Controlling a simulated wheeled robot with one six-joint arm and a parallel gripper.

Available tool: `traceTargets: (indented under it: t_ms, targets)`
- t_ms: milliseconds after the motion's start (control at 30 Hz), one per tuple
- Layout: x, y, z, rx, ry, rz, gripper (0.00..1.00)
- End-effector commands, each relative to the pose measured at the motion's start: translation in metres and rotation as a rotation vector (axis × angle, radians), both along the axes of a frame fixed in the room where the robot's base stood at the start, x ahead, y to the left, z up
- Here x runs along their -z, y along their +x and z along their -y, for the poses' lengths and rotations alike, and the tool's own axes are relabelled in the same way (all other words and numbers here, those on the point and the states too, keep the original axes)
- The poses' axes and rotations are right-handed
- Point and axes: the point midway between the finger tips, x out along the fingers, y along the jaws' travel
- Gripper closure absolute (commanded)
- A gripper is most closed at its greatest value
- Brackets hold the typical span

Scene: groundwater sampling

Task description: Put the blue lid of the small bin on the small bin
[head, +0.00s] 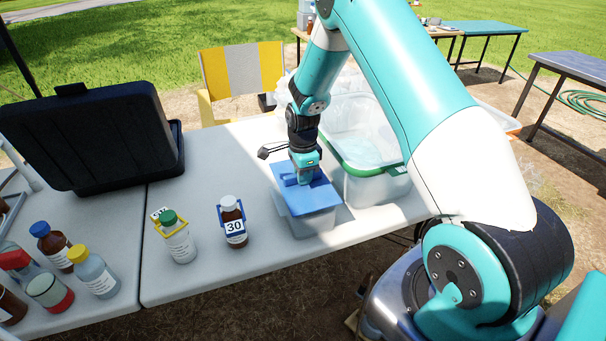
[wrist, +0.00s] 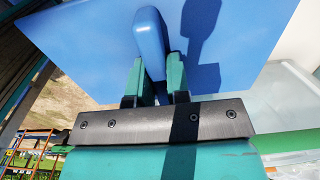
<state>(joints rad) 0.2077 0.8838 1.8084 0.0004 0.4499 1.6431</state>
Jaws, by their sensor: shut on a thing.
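The blue lid (head: 314,195) is at the top of the small bin (head: 306,223), a translucent grey box near the table's front edge. The lid appears roughly level and lined up over the bin; whether it is fully seated I cannot tell. My gripper (head: 304,179) is above the lid and shut on its raised handle. In the wrist view the two teal fingers (wrist: 157,80) pinch the blue handle (wrist: 150,40), and the lid's flat top (wrist: 90,40) fills the upper picture. The bin's rim is mostly hidden under the lid.
A large clear bin (head: 375,188) with a green rim stands just right of and behind the small bin. Bottles, including a brown one labelled 30 (head: 233,222), stand to the left. A black case (head: 90,135) is at far left. Bare white table (head: 225,165) lies between.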

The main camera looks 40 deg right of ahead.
Motion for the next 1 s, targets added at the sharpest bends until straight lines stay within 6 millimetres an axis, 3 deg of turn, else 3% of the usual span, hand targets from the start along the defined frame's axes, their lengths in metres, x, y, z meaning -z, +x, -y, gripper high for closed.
traceTargets:
  t_ms: [1000]
  targets:
    - [0.012,0.000,0.000,0.000,0.000,0.001,1.00]
